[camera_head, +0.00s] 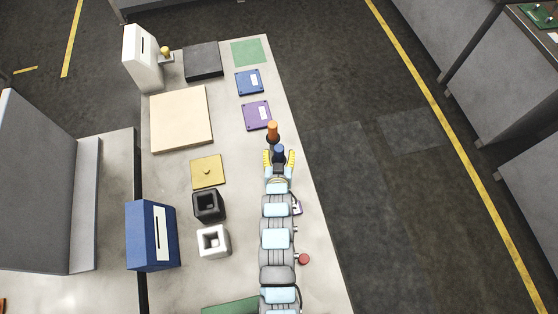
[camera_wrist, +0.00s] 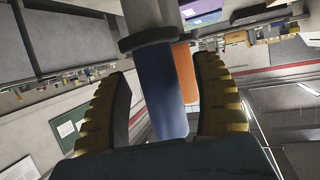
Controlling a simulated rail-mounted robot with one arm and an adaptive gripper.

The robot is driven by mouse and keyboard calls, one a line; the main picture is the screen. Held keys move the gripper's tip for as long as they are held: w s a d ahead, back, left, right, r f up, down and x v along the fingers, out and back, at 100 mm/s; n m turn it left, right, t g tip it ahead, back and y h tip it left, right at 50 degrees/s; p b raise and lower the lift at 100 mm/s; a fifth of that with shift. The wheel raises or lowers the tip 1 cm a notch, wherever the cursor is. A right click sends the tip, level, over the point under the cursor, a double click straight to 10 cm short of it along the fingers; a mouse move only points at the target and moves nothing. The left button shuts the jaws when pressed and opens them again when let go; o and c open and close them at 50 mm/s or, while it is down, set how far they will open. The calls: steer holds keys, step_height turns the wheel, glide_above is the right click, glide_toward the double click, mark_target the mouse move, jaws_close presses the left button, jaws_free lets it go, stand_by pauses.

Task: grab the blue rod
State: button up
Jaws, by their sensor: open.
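The blue rod (camera_head: 279,150) stands between the two yellow fingers of my gripper (camera_head: 279,156) near the table's right edge. The gripper is open, with a finger on each side of the rod. In the wrist view the blue rod (camera_wrist: 162,88) has a dark collar and a grey part beyond it. There, gaps show between the rod and the fingers of my gripper (camera_wrist: 164,72). An orange rod (camera_head: 272,127) stands just beyond the blue one. It also shows in the wrist view (camera_wrist: 187,92), partly hidden behind the blue rod.
A purple plate (camera_head: 256,115) and a blue plate (camera_head: 249,82) lie beyond the rods. To the left are a beige board (camera_head: 181,118), a gold plate (camera_head: 207,173), a black square holder (camera_head: 208,216) and a white one (camera_head: 214,251). A red button (camera_head: 304,259) is at the right.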

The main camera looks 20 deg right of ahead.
jaws_close()
stand_by(0.3)
